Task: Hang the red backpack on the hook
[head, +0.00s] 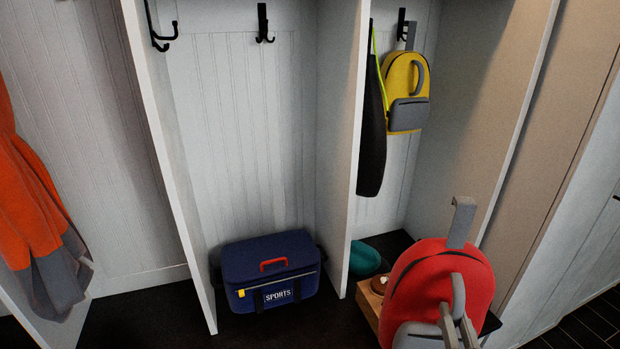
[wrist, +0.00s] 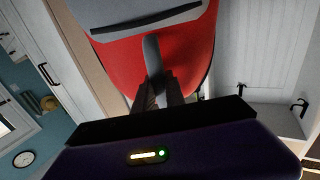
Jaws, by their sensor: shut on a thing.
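The red backpack (head: 435,270) hangs in the air at the lower right of the head view, in front of the right cubby. It has a grey strap on top and a grey front pocket. My gripper (head: 458,316) is shut on the grey loop on its front. The wrist view shows the backpack (wrist: 118,62) and my gripper (wrist: 157,86) closed on the loop. In the middle cubby a black hook (head: 263,24) on the back wall and another hook (head: 160,30) on the left wall are bare. The right cubby's hook (head: 402,24) holds a yellow backpack (head: 405,78).
A dark bag (head: 373,130) with a lime strap hangs beside the yellow backpack. A blue sports bag (head: 270,272) stands on the middle cubby's bench. A teal item (head: 364,258) sits in the right cubby. An orange jacket (head: 35,200) hangs at left. White dividers (head: 345,150) separate the cubbies.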

